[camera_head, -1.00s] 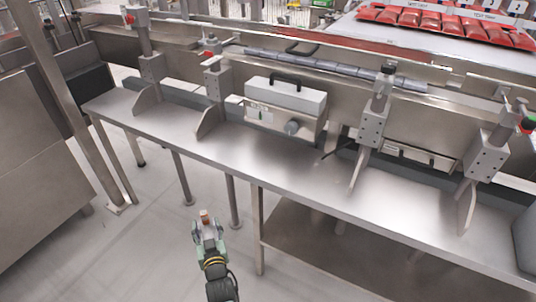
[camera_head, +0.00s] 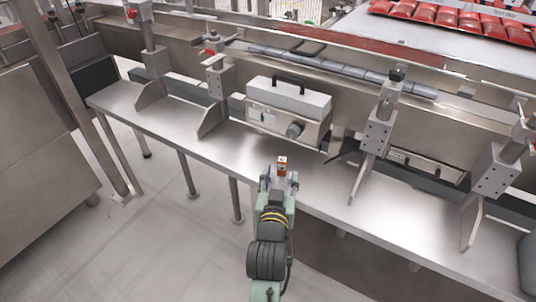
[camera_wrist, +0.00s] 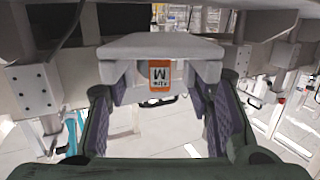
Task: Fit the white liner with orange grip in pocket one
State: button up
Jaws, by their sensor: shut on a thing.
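My gripper (camera_head: 279,180) is shut on the white liner with orange grip (camera_head: 282,161), at the front edge of the steel bench. In the wrist view the liner (camera_wrist: 160,46) is a flat white plate across the far end of my fingers. Its orange part (camera_wrist: 160,74), with a white label marked M, hangs between the fingers of my gripper (camera_wrist: 160,92). In the head view only a small orange and whitish end shows beyond my fingers. No pocket marked one can be made out in either view.
The steel bench (camera_head: 232,148) runs across the view. A white box with a black handle (camera_head: 290,97) stands behind my gripper. Upright posts with brackets, one to the left (camera_head: 215,88) and one to the right (camera_head: 378,130), flank it.

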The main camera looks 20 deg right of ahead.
jog(key=shift+w+d, duration=0.15)
jog(key=shift+w, duration=0.25)
jog(key=b, duration=0.3)
send_over(264, 160)
jog(key=shift+f, duration=0.65)
notch_tip(264, 160, down, 4)
jog(key=b, duration=0.3)
jog(key=shift+r, duration=0.25)
jog(key=o, duration=0.7)
jog(key=shift+f, duration=0.2)
jog(key=o, duration=0.4)
jog(key=shift+o, duration=0.2)
jog(key=shift+r, duration=0.1)
